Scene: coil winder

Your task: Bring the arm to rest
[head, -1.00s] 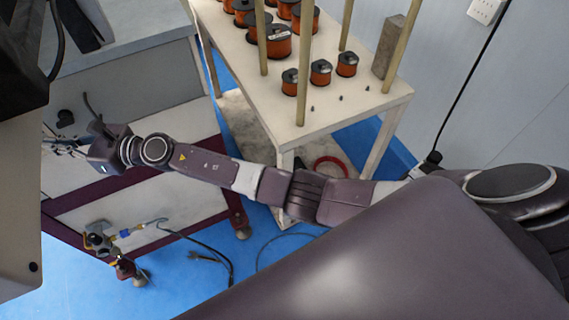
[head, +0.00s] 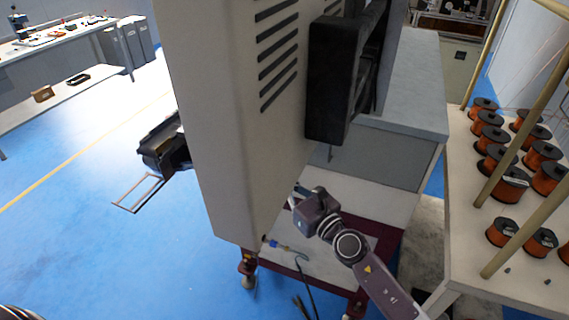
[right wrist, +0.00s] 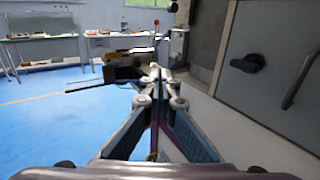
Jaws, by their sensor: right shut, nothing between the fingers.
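My right arm comes up from the lower right in the head view, its wrist in front of the low maroon-framed stand. My right gripper (head: 302,191) is mostly hidden there by its wrist and the tall cabinet (head: 225,120). In the right wrist view the right gripper (right wrist: 157,72) has its fingers together and holds nothing. Beyond its tips is a dark machine part (right wrist: 125,72). My left gripper is in neither view.
A white table with copper spools (head: 510,184) and upright wooden posts stands at the right. The grey cabinet door with a black handle (right wrist: 248,63) is close on the right. A thin rectangular wire frame (head: 138,192) juts out left of the tall cabinet. Blue floor lies open at left.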

